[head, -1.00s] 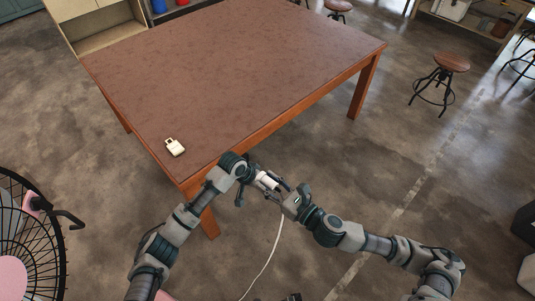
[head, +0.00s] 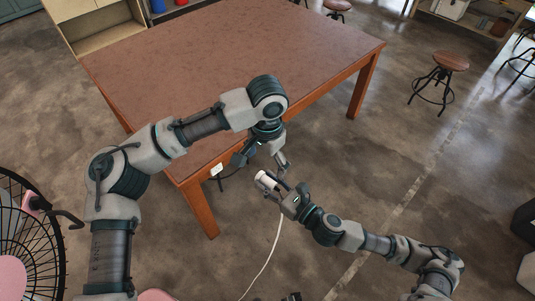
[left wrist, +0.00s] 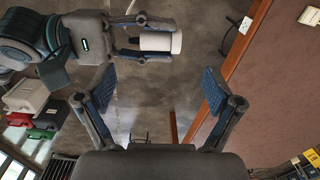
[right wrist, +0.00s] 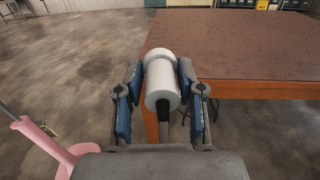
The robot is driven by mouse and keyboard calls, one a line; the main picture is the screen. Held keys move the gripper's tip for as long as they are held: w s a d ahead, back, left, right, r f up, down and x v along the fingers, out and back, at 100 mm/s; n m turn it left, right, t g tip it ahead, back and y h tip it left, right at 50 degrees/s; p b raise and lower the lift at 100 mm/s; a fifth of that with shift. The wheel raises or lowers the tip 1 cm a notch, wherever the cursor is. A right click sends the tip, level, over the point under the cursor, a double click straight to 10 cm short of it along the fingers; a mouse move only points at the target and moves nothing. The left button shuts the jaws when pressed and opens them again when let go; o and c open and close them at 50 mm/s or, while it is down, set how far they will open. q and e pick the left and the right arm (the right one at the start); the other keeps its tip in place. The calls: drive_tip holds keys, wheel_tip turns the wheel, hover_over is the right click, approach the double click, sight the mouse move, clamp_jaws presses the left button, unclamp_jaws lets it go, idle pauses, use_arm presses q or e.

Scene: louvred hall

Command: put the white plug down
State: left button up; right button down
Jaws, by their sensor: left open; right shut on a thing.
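The white plug (head: 266,180) is held in my right gripper (head: 280,188), off the table's near edge and above the floor. In the right wrist view it is a white cylinder (right wrist: 161,80) with a dark lower part, between the two fingers of my right gripper (right wrist: 158,95). My left gripper (head: 263,160) is open and empty, just above and left of the plug, apart from it. The left wrist view shows my left gripper's spread fingers (left wrist: 158,87), with the plug (left wrist: 160,43) beyond them. The brown table (head: 200,65) stands behind.
A white fitting with a dark cord (head: 216,170) sits at the table's near edge. A white object (left wrist: 311,16) lies on the tabletop, hidden by my left arm in the head view. A black fan (head: 35,245) stands left.

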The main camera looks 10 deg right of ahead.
sight(266, 180)
use_arm(q)
wheel_tip(266, 180, down, 10)
drive_tip(key=shift+r, duration=0.2)
drive_tip(key=shift+c, duration=0.3)
drive_tip(key=c, duration=1.2)
use_arm(e)
drive_tip(key=c, duration=0.7)
unclamp_jaws()
drive_tip(key=shift+o, duration=0.3)
